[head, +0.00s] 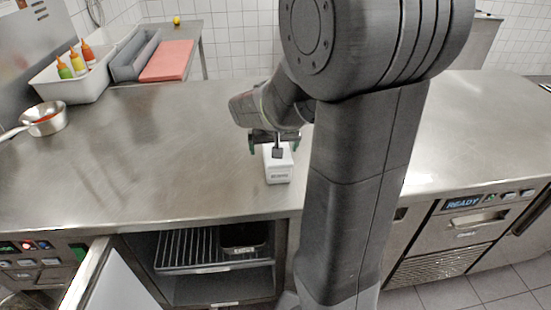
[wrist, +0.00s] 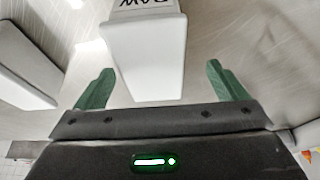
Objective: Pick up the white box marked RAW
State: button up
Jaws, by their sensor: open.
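The white box marked RAW (head: 279,173) stands on the steel counter (head: 150,150) near its front edge. In the wrist view the box (wrist: 148,58) fills the upper middle, with its RAW lettering upside down at the top. My gripper (head: 272,147) is over the box in the head view. In the wrist view its two green fingers (wrist: 153,88) are spread wide, one on each side of the box. A gap shows between each finger and the box, so it is not gripped. My arm hides the counter to the right of the box.
A white tub with sauce bottles (head: 75,82), a grey bin (head: 135,56) and a red board (head: 168,61) are at the back left. A saucepan (head: 46,120) stands at the left. Below the counter, a door (head: 112,283) hangs open before a wire rack (head: 200,248). The counter's middle left is clear.

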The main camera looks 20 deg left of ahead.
jog(key=shift+w+d+p+x, duration=0.1)
jog(key=shift+d+x, duration=0.05)
jog(key=shift+x, duration=0.75)
jog(key=shift+w+d+p+x, duration=0.1)
jog(key=shift+x, duration=0.8)
jog(key=shift+w+d+p+x, duration=0.1)
jog(key=shift+d+x, duration=0.05)
jog(key=shift+x, duration=0.75)
jog(key=shift+w+a+f, duration=0.15)
jog(key=shift+w+f, duration=0.05)
jog(key=shift+f, duration=0.35)
jog(key=shift+f+b, duration=0.2)
jog(key=shift+b, duration=0.2)
jog(key=c, duration=1.4)
